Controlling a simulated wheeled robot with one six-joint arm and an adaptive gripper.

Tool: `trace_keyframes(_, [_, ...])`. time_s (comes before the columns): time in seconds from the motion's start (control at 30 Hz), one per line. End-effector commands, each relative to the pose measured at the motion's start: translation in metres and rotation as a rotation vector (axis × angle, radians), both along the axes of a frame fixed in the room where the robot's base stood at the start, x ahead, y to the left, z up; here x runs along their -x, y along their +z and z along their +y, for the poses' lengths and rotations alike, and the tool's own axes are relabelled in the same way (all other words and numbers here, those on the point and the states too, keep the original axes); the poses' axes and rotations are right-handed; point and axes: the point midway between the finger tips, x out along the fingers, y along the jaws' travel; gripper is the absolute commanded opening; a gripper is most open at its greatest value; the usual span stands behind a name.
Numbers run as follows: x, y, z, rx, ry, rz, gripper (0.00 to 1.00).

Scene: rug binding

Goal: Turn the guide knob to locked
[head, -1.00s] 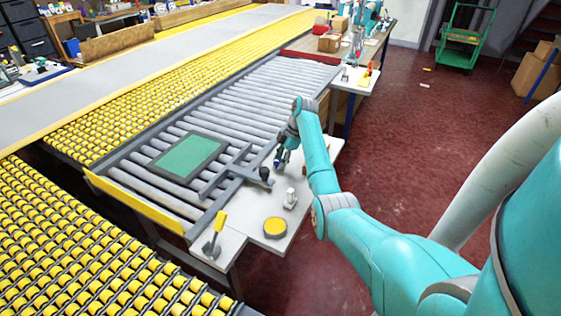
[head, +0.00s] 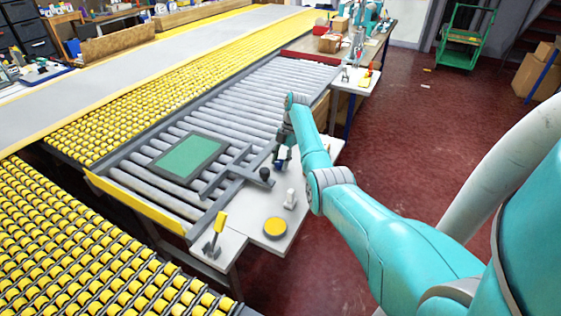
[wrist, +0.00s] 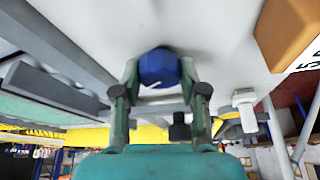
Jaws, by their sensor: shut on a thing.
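The blue guide knob (wrist: 158,66) with a white pointer mark stands on the white side table in the wrist view. The two fingers of my gripper (wrist: 159,76) are closed on either side of it, gripping it. In the head view my gripper (head: 281,160) is low over the side table, beside the roller bed, and largely covers the knob. Any locked or unlocked marking around the knob is not readable.
A black ball-topped post (head: 265,173) stands close by on the grey guide bar. A white fitting (head: 290,199), a round yellow dish (head: 275,227) and a yellow-handled tool (head: 217,230) are on the side table. A green pad (head: 187,155) lies on the rollers. An orange-brown block (wrist: 288,28) is near my gripper.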

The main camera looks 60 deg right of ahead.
Motion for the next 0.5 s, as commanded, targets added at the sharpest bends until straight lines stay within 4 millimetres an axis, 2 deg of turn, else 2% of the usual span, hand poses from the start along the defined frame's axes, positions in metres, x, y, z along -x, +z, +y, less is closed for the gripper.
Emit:
trace_keyframes(0.33, [0.0002, -0.0004, -0.0001, 0.001, 0.002, 0.000, 0.07])
trace_keyframes(0.37, [0.0001, -0.0004, -0.0001, 0.001, 0.002, 0.000, 0.47])
trace_keyframes(0.43, [0.0001, -0.0004, -0.0001, 0.001, 0.002, 0.000, 0.65])
trace_keyframes(0.5, [0.0001, -0.0004, -0.0001, 0.001, 0.002, 0.000, 0.67])
